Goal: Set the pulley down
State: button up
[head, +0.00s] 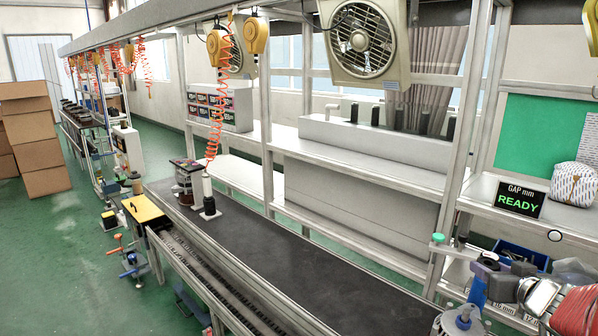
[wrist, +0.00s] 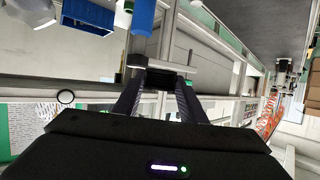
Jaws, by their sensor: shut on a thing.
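My gripper (wrist: 158,84) shows only in the wrist view, its two dark fingers reaching up from the black gripper body. It is shut on the pulley (wrist: 160,64), a small piece at the fingertips with a pale metallic edge and a dark part below it. The fingers hide part of the pulley. What lies directly beneath it is hard to tell. I do not make out my gripper or the pulley in the head view.
A dark conveyor (head: 290,270) runs along the line, mostly bare, with a dark-and-white stack (head: 208,195) at its far end. At the lower right stand a blue-and-grey fixture (head: 462,321) and orange coils (head: 576,312). A READY display (head: 517,198) stands on the right shelf.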

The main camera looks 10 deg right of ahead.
jog(key=w+a+f, duration=0.4)
jog(key=w+a, duration=0.2)
jog(key=a, duration=0.1)
jog(key=w+a+f, duration=0.4)
jog(key=w+a, duration=0.1)
jog(key=a, duration=0.3)
jog(key=w+a+f+n+y, duration=0.1)
jog(key=a+f, duration=0.2)
jog(key=a, duration=0.7)
jog(key=w+a+f+n+y, duration=0.2)
jog(key=a, duration=0.8)
jog(key=shift+w+a+f+y, duration=0.25)
jog(key=shift+f+y, duration=0.05)
jog(key=shift+f, duration=0.1)
jog(key=shift+d, duration=0.1)
